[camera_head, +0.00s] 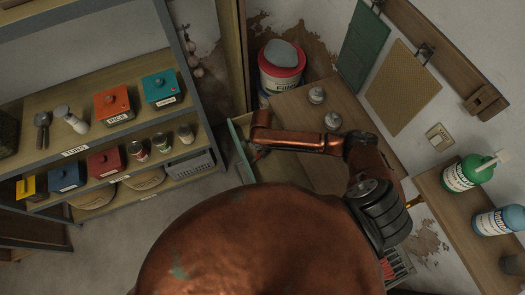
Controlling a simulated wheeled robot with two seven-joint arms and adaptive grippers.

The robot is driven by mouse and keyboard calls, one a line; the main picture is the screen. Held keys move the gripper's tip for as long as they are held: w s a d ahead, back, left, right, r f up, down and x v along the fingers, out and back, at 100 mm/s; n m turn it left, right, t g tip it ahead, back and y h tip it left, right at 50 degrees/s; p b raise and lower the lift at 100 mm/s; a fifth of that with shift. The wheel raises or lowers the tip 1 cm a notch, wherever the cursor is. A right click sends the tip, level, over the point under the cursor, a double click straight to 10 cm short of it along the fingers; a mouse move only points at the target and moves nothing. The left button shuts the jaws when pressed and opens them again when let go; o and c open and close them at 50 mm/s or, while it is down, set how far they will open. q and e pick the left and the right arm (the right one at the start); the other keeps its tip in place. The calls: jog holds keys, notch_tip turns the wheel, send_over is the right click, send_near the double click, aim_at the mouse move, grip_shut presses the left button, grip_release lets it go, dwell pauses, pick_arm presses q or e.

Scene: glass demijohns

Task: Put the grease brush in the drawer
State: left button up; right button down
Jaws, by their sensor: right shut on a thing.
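My right arm reaches from the bottom right over the open drawer. My right gripper (257,151) is at its far end, small and dark, beside the pale green wall of the drawer (240,142). It is shut on a small, partly hidden thing with a reddish tip, apparently the grease brush (258,155). I cannot make out its full shape or whether it touches the drawer. Bare wood shows in the drawer below my arm. My large brown body part hides the drawer's near side. My left gripper is not in view.
A shelf unit (60,107) with boxes and cans stands at the left. A side shelf (455,219) with a green bottle (461,175) and a blue bottle (497,221) is at the right.

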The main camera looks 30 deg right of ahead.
jog(key=shift+f, duration=0.15)
jog(key=c, duration=1.9)
grip_release()
notch_tip(320, 180, up, 12)
jog(key=shift+r+p, duration=0.15)
jog(key=shift+p, duration=0.9)
